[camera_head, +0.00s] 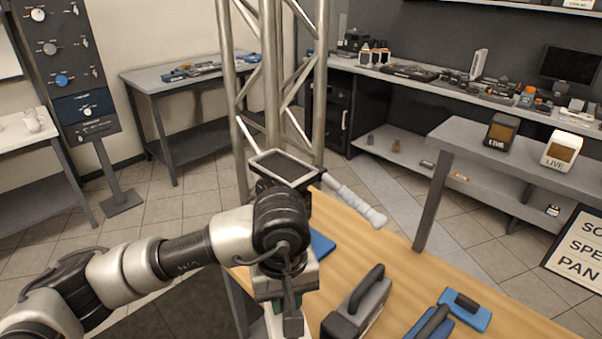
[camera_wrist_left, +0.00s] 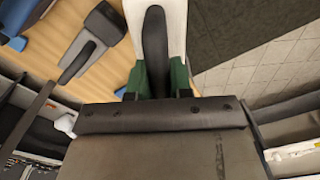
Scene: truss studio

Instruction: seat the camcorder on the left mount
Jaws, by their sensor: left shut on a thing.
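My left gripper (camera_head: 286,298) points down at the left edge of the wooden table. Its green fingers (camera_wrist_left: 156,82) are shut on the black handle of a white camcorder (camera_wrist_left: 177,25). In the head view only part of the white body (camera_head: 272,322) shows below the gripper, cut off by the frame. A flat grey plate with a pale rim (camera_head: 283,168), which looks like a mount, is at the truss (camera_head: 271,80) behind my wrist. I cannot tell whether it is the left mount. My right gripper is in neither view.
A grey unit with a black handle (camera_head: 357,306), a blue one (camera_head: 432,325) and a blue block (camera_head: 470,309) lie on the table (camera_head: 400,268). A blue flat item (camera_head: 322,245) lies near my wrist. A grey-white rod (camera_head: 355,203) juts out over the table's far edge.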

